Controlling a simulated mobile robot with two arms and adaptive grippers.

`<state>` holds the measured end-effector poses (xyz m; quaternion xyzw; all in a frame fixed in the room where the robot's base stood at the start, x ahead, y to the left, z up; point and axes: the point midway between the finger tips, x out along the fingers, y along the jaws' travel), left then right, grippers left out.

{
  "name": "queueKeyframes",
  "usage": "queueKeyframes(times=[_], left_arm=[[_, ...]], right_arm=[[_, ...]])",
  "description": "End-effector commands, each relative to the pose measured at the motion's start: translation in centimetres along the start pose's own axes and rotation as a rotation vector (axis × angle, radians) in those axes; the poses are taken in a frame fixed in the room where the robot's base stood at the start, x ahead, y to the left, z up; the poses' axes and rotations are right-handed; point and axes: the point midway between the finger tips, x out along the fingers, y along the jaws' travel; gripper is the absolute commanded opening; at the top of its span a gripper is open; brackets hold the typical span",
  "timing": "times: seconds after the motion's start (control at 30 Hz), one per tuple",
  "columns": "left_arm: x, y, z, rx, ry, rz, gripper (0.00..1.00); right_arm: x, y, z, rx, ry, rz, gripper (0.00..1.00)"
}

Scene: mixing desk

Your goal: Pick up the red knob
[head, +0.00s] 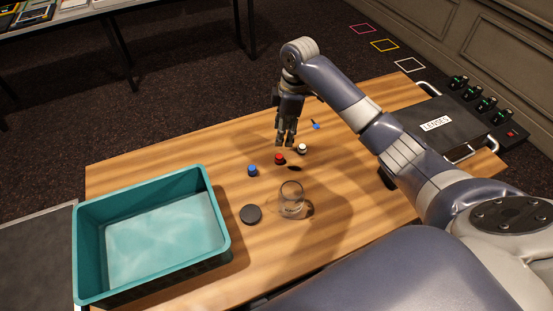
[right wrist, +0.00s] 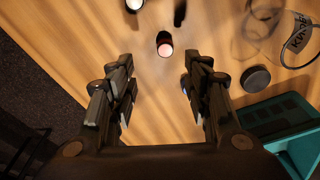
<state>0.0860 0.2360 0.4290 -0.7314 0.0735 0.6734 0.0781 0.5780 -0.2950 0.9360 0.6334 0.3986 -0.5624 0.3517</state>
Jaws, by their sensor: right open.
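The red knob (head: 280,159) is a small round knob with a dark base on the wooden desk. In the right wrist view the red knob (right wrist: 164,44) shows a pale, glossy top, ahead of and between my fingers. My right gripper (head: 286,143) points down above the desk, just behind the red knob in the head view. In the wrist view the right gripper (right wrist: 160,95) has its fingers spread with nothing between them. It appears apart from the knob. My left gripper is not in view.
A white knob (head: 302,148) and a blue knob (head: 252,170) flank the red one. A clear glass vessel (head: 291,199) and a black disc (head: 251,214) stand nearer. A teal bin (head: 217,235) sits at left; a dark case (head: 440,128) is at right.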

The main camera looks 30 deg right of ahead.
Motion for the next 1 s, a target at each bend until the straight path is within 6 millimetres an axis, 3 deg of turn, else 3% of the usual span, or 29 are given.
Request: queueKeyframes(times=[0.2, 0.47, 0.7, 1.0], left_arm=[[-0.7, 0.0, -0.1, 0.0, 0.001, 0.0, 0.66], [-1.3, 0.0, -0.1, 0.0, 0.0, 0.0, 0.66], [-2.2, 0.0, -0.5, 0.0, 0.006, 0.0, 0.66], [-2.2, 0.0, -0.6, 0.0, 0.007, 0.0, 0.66]], right_arm=[[3.4, -0.2, 0.0, 0.001, -0.002, -0.005, 0.46], [5.5, -0.3, -0.1, 0.001, -0.003, -0.005, 0.46], [9.0, -0.6, -0.1, 0.002, -0.001, -0.003, 0.46], [9.8, -0.5, -0.1, 0.0, -0.002, 0.0, 0.46]])
